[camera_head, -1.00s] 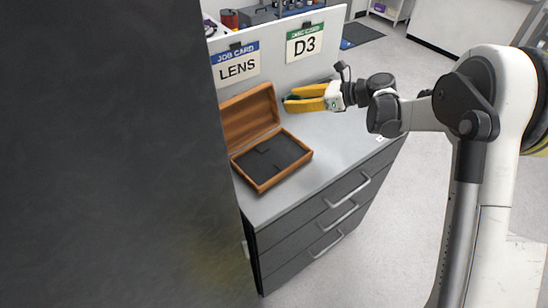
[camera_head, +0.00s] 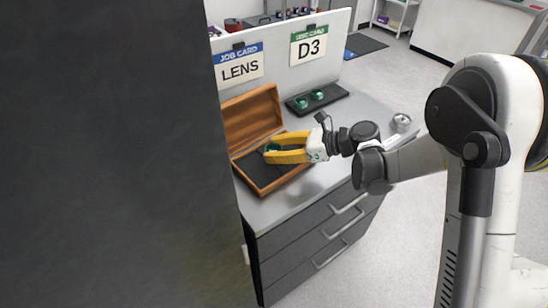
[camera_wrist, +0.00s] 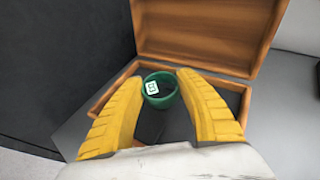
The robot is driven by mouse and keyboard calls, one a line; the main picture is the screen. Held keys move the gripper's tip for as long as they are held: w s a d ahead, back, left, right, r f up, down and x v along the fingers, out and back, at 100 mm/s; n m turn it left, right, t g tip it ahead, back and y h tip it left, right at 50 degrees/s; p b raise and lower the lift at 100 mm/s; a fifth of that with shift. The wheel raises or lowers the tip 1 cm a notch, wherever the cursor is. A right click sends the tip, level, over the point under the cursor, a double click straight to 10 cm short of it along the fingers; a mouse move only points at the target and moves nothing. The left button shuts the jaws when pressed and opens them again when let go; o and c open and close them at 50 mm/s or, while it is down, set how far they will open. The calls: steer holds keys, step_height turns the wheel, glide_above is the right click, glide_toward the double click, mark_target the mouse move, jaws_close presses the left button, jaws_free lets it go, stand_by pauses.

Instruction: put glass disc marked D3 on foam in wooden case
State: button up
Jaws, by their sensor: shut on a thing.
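My gripper (camera_head: 272,154) has yellow fingers and is shut on a green-rimmed glass disc (camera_wrist: 158,101), which also shows at the fingertips in the head view (camera_head: 271,147). A small white label on the disc faces the wrist camera; its marking is too small to read surely. The wooden case (camera_head: 262,188) stands open on the bench with its lid (camera_head: 252,116) raised at the back. The disc is over the dark foam (camera_head: 250,165) in the case. I cannot tell whether it touches the foam, as the fingers hide part of it.
A black tray (camera_head: 335,95) with green-rimmed discs lies at the back of the bench (camera_head: 345,120). Cards reading LENS (camera_head: 240,69) and D3 (camera_head: 311,47) hang on the panel behind. A small metallic object (camera_head: 401,122) stands at the bench's right. A dark panel (camera_head: 110,150) fills the left.

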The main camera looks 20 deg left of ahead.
steer(key=shift+f+b, duration=0.3)
steer(key=shift+f, duration=0.95)
steer(key=shift+f, duration=0.2)
steer(key=o, duration=1.1)
steer(key=shift+r, duration=0.15)
steer(key=shift+d+r, duration=0.15)
steer(key=shift+r, duration=0.1)
steer(key=p+v, duration=0.3)
steer(key=v, duration=0.8)
steer(key=shift+d+r, duration=0.1)
steer(key=shift+d, duration=0.2)
